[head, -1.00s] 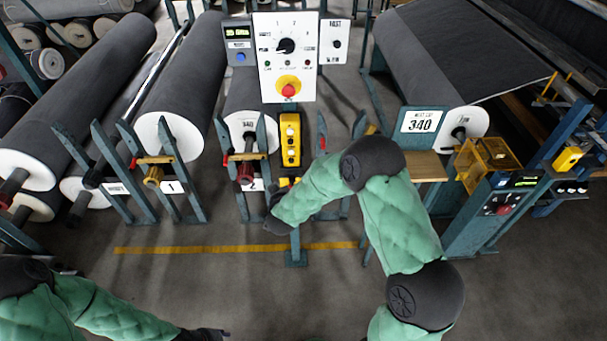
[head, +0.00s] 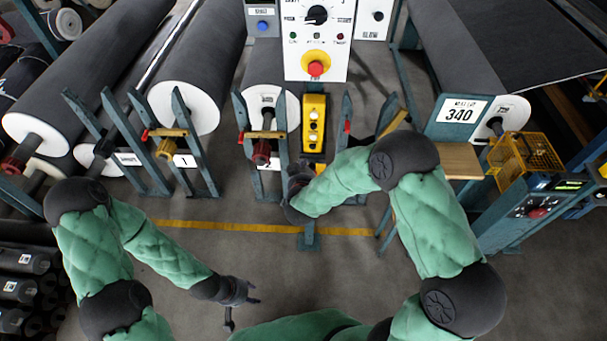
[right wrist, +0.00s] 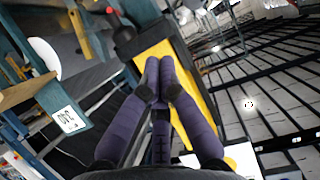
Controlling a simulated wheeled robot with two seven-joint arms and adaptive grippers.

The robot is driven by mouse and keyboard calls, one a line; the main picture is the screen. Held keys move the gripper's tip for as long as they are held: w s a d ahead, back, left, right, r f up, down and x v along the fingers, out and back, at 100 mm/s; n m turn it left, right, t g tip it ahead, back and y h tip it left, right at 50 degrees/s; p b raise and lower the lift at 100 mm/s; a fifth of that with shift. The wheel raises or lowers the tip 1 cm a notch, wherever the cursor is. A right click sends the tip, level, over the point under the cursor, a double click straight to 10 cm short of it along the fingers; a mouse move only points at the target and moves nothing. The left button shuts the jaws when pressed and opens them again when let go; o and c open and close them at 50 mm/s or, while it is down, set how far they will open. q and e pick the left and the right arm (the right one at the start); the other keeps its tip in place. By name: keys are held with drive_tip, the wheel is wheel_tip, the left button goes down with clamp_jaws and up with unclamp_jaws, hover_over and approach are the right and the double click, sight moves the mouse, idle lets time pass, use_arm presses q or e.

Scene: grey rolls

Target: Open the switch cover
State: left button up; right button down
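A yellow mesh cover (head: 525,155) sits on top of a blue-grey post at the right in the head view; it appears closed, and what lies under it is hard to see. A yellow box with pale buttons (head: 314,125) stands on a post in the middle. My right gripper (head: 295,190) is just below and left of that box, far from the mesh cover. In the right wrist view, its dark fingers (right wrist: 160,75) are together in front of a yellow surface (right wrist: 170,75); contact is unclear. My left gripper (head: 241,312) is open and empty over the floor.
A white panel with a dial and red button (head: 317,40) stands behind the yellow box. Grey rolls (head: 200,60) on blue stands fill the left and back. A wooden shelf (head: 455,160) is left of the mesh cover. The front floor is clear.

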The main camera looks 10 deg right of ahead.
sight(312, 167)
drive_tip(key=shift+w+d+f+b, duration=0.1)
drive_tip(key=shift+w+f+b, duration=0.1)
drive_tip(key=shift+f, duration=0.6)
drive_tip(key=shift+w+f+b, duration=0.1)
drive_tip(key=shift+w+f, duration=0.1)
drive_tip(key=shift+f, duration=0.6)
drive_tip(key=shift+w+d+f+b, duration=0.1)
drive_tip(key=shift+w+f+b, duration=0.1)
drive_tip(key=shift+f, duration=0.6)
drive_tip(key=shift+s+a+f, duration=0.1)
